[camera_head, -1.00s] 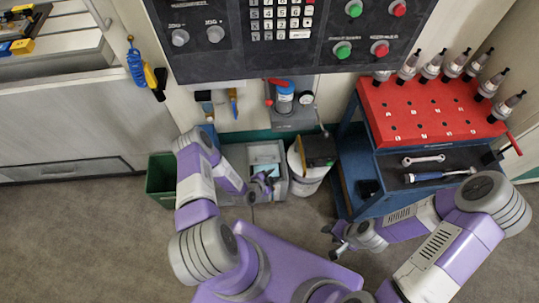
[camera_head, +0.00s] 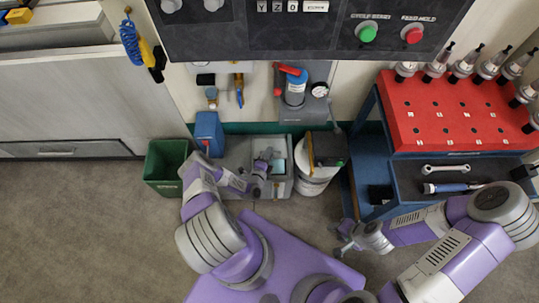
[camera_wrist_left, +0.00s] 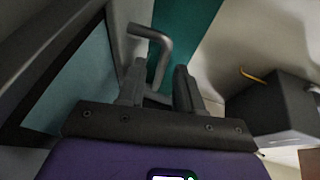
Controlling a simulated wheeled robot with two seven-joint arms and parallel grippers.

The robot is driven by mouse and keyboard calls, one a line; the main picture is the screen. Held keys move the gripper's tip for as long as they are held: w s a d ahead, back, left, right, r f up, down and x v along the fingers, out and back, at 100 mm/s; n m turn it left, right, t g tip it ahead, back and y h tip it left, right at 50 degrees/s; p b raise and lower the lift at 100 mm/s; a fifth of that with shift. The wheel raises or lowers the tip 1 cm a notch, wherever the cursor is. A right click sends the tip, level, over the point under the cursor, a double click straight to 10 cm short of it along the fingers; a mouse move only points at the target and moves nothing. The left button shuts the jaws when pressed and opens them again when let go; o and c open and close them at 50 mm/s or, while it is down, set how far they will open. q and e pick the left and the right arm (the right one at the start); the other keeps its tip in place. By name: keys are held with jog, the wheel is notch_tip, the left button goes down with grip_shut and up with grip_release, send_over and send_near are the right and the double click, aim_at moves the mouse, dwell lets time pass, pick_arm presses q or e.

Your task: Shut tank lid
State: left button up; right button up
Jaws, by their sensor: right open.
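The tank is a grey open box (camera_head: 285,186) on the floor below the control panel in the head view, with a pale blue surface inside it. My left gripper (camera_head: 262,165) is over the tank, and its arm covers part of the box. In the left wrist view the two dark fingers (camera_wrist_left: 159,88) stand apart, with a bent grey handle (camera_wrist_left: 150,35) just beyond and between them. I cannot tell whether they touch it. The lid's outline is hard to make out. My right gripper (camera_head: 345,240) is open and empty, low beside the blue cart.
A green bin (camera_head: 163,170) and a blue container (camera_head: 209,133) stand left of the tank. A white bucket (camera_head: 314,180) stands close on its right. A blue cart with a red top (camera_head: 450,112) is further right. Open floor lies at the left.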

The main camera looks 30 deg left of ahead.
pick_arm(q)
jog(key=shift+w, duration=0.4)
grip_shut()
jog(key=shift+a, duration=0.1)
dwell(1.1)
